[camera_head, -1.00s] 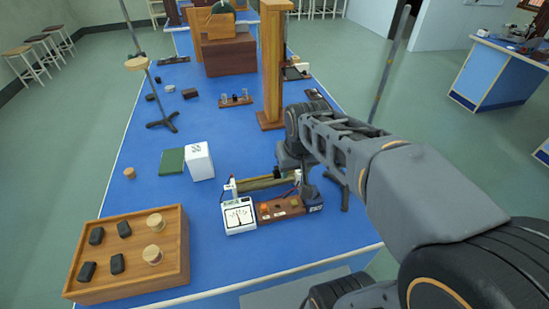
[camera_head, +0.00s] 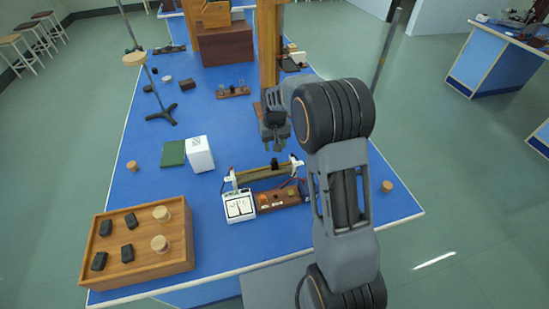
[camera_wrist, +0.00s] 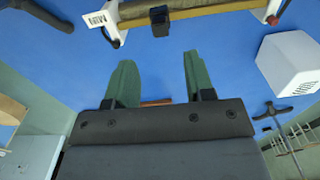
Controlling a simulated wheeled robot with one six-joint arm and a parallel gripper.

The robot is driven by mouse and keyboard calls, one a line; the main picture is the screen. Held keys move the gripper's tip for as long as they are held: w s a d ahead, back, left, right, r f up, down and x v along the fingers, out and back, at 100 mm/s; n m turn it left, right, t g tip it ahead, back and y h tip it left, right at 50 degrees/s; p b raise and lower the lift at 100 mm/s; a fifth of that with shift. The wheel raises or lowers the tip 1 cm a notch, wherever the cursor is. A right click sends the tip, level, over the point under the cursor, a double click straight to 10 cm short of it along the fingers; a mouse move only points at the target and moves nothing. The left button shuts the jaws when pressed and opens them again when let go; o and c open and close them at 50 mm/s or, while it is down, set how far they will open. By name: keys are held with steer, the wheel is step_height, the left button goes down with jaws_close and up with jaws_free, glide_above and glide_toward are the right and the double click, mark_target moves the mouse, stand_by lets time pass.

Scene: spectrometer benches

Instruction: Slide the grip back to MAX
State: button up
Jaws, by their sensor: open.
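The sliding rheostat (camera_head: 256,174) lies on the blue bench, its coil between two white end posts. Its black grip (camera_head: 275,162) sits on the rod, right of the middle in the head view. In the wrist view the grip (camera_wrist: 160,18) is at the top, nearer the left end, where a white label (camera_wrist: 97,19) seems to read MIN. The MAX label is not readable. My gripper (camera_wrist: 157,62) has its two green fingers apart with nothing between them, and the grip lies beyond the fingertips. In the head view my gripper (camera_head: 275,146) hangs just behind the rheostat.
A white meter (camera_head: 238,207) and a wooden terminal board (camera_head: 280,198) stand in front of the rheostat. A white box (camera_head: 200,154) and green book (camera_head: 173,153) are left. A wooden tray (camera_head: 180,265) is front left. A wooden post (camera_head: 267,50) stands behind.

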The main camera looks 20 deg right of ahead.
mark_target(275, 159)
step_height(275, 159, down, 8)
steer(key=shift+f+p, duration=0.15)
steer(key=shift+p, duration=0.45)
steer(key=shift+c, duration=0.4)
jaws_close()
